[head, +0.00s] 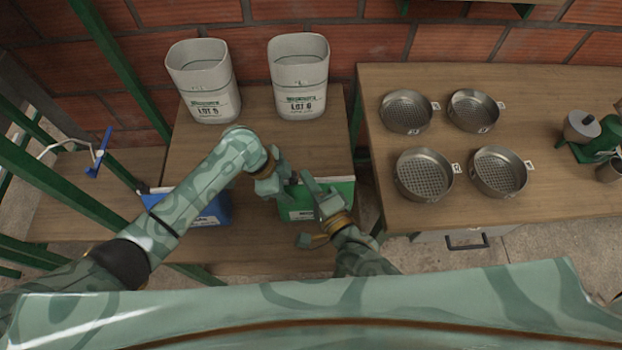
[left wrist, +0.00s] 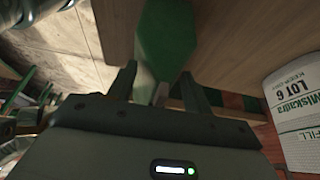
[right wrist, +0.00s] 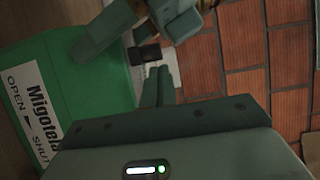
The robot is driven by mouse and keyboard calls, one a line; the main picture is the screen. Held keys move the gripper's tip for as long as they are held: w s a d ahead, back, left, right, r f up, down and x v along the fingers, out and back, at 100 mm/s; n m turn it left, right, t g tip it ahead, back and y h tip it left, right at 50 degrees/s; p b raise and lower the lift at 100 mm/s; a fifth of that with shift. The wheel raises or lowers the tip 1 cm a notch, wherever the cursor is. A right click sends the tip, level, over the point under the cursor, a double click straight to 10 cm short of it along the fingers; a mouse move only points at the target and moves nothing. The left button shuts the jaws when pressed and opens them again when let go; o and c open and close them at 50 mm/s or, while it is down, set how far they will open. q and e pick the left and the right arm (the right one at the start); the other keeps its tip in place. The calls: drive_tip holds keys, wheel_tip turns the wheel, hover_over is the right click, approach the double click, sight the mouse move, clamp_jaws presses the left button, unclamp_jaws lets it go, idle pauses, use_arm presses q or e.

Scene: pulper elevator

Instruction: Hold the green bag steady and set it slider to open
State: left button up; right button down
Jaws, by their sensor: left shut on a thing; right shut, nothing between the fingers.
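The green bag (head: 305,209) stands on the wooden bench in the head view, with a white label. In the right wrist view the green bag (right wrist: 75,85) has a label reading Migotela, OPEN and SHUT. My left gripper (head: 284,184) is shut on the bag's upper left end; the bag (left wrist: 165,40) also shows between its fingers in the left wrist view. A small dark piece, probably the slider (right wrist: 146,53), is at the bag's top edge near the left gripper. My right gripper (right wrist: 158,72) is shut and empty beside it; contact is unclear.
A blue bag (head: 215,208) stands left of the green one, partly behind my left arm. Several round sieves (head: 425,175) sit on the right table (head: 560,200). A brick wall closes the back.

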sight(293, 180)
use_arm(q)
drive_tip(key=shift+s+a+f, duration=0.1)
drive_tip(key=shift+s+f, duration=0.15)
drive_tip(key=shift+f, duration=0.05)
use_arm(e)
drive_tip(key=shift+a, duration=1.6)
drive_tip(key=d, duration=0.4)
drive_tip(key=shift+d+f, duration=0.1)
drive_tip(key=shift+d, duration=0.25)
drive_tip(key=v, duration=0.9)
use_arm(q)
drive_tip(key=o, duration=1.4)
drive_tip(key=shift+o, duration=0.2)
drive_tip(key=shift+w+r, duration=0.1)
